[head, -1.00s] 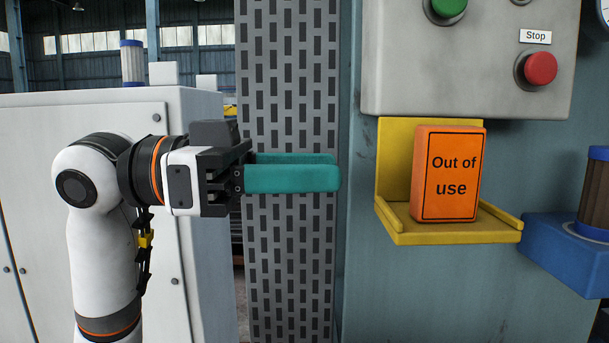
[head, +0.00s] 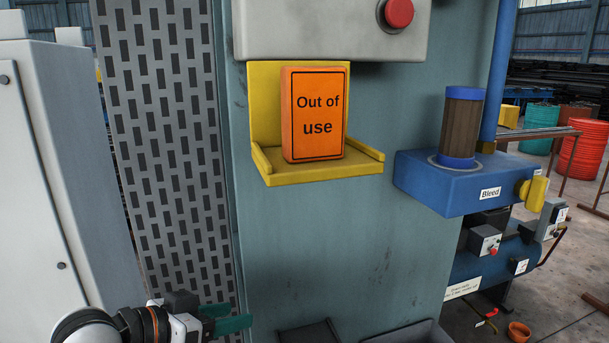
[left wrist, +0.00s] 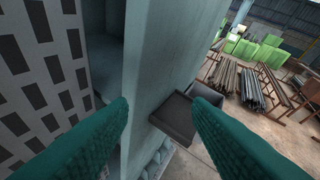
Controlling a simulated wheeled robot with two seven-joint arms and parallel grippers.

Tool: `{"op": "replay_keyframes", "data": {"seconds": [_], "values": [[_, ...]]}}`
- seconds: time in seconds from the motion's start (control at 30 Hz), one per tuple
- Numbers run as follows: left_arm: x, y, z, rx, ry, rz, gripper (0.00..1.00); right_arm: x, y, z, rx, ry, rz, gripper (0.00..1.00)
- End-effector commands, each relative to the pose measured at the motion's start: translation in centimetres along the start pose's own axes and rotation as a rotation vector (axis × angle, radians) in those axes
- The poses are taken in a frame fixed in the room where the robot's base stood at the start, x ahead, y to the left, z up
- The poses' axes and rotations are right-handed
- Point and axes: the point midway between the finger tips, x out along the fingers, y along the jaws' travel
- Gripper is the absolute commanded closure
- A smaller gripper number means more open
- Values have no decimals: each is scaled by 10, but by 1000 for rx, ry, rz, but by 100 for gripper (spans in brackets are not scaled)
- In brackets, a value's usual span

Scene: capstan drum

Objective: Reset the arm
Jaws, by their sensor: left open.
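My left gripper (head: 232,318) is low in the head view, in front of the base of the grey slotted panel and the teal cabinet. In the left wrist view its two teal fingers (left wrist: 160,118) are spread apart with nothing between them. The gripper is open and empty. My right gripper is in neither view. An orange "Out of use" block (head: 318,116) stands upright on a yellow bracket (head: 325,172) on the cabinet, above and to the right of my left gripper.
The teal cabinet (head: 330,250) carries a grey box with a red button (head: 398,13). A blue unit labelled Bleed (head: 440,185) juts out at its right. Dark trays (head: 309,334) sit low on the cabinet. A white cabinet (head: 60,170) stands at left.

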Motion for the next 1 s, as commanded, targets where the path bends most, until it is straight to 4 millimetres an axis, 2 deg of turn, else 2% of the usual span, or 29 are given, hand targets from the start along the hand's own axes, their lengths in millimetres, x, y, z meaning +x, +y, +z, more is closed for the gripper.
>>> {"op": "replay_keyframes", "data": {"seconds": [0.03,0.17,0.2,0.3,0.4,0.6,0.8,0.83,1.0], "values": [[7,4,-34,-34,53,39,55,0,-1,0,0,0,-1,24],[11,14,-116,-97,190,161,55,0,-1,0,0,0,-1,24],[9,15,-141,-115,237,198,55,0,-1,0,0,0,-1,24],[-1,14,-200,-152,351,285,55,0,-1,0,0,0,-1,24],[-17,11,-246,-178,452,358,55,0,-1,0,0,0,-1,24],[-50,0,-310,-209,615,463,55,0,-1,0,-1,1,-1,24],[-85,-15,-357,-229,759,544,55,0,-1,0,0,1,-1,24],[-87,-15,-363,-229,774,552,55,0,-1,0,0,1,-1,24],[-56,3,-397,-231,784,544,55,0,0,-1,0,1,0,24]]}}
